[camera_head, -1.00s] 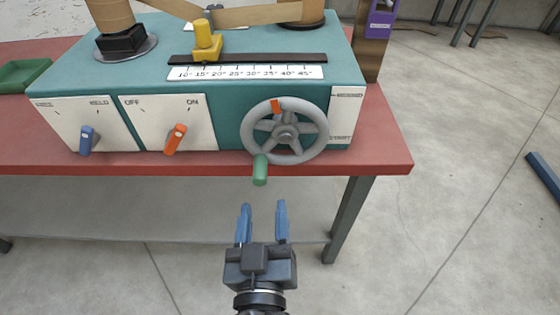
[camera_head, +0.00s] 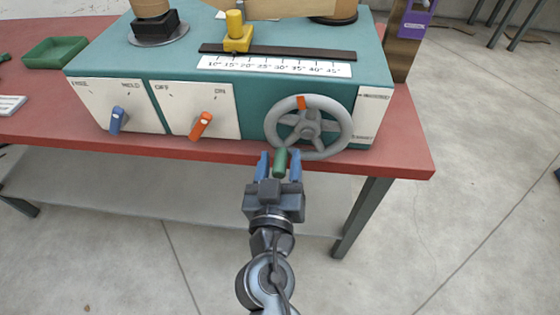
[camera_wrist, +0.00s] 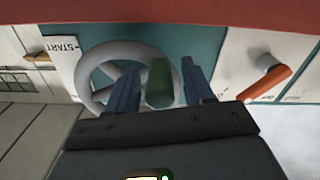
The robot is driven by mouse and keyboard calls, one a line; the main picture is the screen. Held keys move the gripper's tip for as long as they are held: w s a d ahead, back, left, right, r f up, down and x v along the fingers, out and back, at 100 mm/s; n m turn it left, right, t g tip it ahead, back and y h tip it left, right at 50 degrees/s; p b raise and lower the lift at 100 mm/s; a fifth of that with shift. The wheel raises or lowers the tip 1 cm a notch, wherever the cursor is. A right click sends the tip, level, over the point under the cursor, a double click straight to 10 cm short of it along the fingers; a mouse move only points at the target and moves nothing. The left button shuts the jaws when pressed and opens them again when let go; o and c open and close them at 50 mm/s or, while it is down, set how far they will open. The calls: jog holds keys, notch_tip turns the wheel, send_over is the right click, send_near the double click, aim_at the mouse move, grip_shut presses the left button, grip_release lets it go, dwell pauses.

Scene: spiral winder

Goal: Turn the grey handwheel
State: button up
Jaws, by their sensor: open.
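The grey handwheel (camera_head: 308,128) is on the front of the teal machine, at its right side. It has an orange mark (camera_head: 301,102) near the top of its rim and a green handle (camera_head: 280,162) at its lower left. My gripper (camera_head: 280,168) is open, with its blue fingers on either side of the green handle. In the wrist view the handle (camera_wrist: 159,83) stands between the two fingers (camera_wrist: 160,92), with a visible gap on each side. The wheel rim (camera_wrist: 93,65) shows behind the left finger.
An orange switch (camera_head: 201,124) and a blue switch (camera_head: 118,119) are on white panels left of the wheel. A yellow slider (camera_head: 237,40) stands above the angle scale (camera_head: 275,67). The red table edge (camera_head: 385,165) runs below the machine. A green tray (camera_head: 55,50) lies at left.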

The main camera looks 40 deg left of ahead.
aim_at(271, 123)
jog(key=shift+c, duration=0.2)
grip_shut()
dwell(0.3)
jog(key=shift+s+b, duration=0.1)
jog(key=shift+b, duration=0.3)
